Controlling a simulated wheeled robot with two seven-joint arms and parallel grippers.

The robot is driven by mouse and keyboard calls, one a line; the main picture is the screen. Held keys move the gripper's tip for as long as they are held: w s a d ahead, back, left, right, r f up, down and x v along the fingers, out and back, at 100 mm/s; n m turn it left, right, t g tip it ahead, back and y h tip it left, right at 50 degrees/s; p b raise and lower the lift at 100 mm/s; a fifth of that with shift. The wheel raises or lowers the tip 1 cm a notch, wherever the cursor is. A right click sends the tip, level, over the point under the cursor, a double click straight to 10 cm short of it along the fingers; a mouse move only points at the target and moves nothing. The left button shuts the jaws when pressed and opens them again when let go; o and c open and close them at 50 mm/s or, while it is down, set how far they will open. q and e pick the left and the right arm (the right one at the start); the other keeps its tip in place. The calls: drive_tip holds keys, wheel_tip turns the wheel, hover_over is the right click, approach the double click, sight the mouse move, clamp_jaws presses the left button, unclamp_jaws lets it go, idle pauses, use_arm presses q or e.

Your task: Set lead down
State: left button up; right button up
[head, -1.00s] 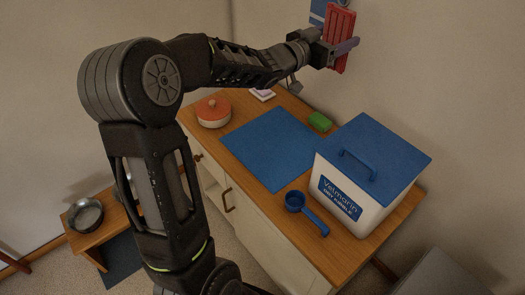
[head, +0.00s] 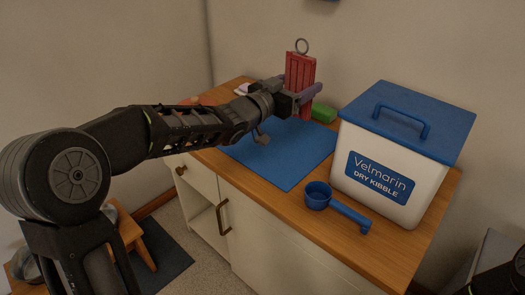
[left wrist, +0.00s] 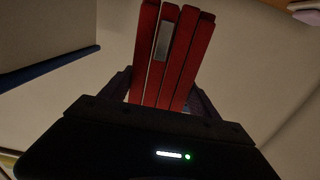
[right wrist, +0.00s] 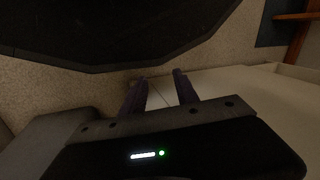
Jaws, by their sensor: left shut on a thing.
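The lead (head: 300,70) is a bundle of red folded strap with a metal ring at its top, upright in the head view. My left gripper (head: 304,93) is shut on it, over the back part of the blue mat (head: 265,155). The red straps (left wrist: 172,55) also show between the fingers in the left wrist view. I cannot tell whether the lead's lower end touches the mat. My right gripper (right wrist: 157,82) shows in its wrist view with its fingers apart and nothing between them.
On the wooden counter (head: 285,215), a white kibble bin (head: 365,205) with a blue lid stands at the right. A blue scoop (head: 335,207) lies at the front. A green block (head: 324,113) is behind the mat. The mat's front part is clear.

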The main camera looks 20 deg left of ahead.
sight(296, 118)
idle(0.3)
use_arm(q)
wheel_tip(296, 118, down, 4)
drive_tip(key=shift+f+b, duration=0.25)
drive_tip(key=shift+b, duration=0.65)
drive_tip(key=shift+f, duration=0.25)
drive_tip(key=shift+f+b, duration=0.9)
drive_tip(key=shift+f, duration=1.6)
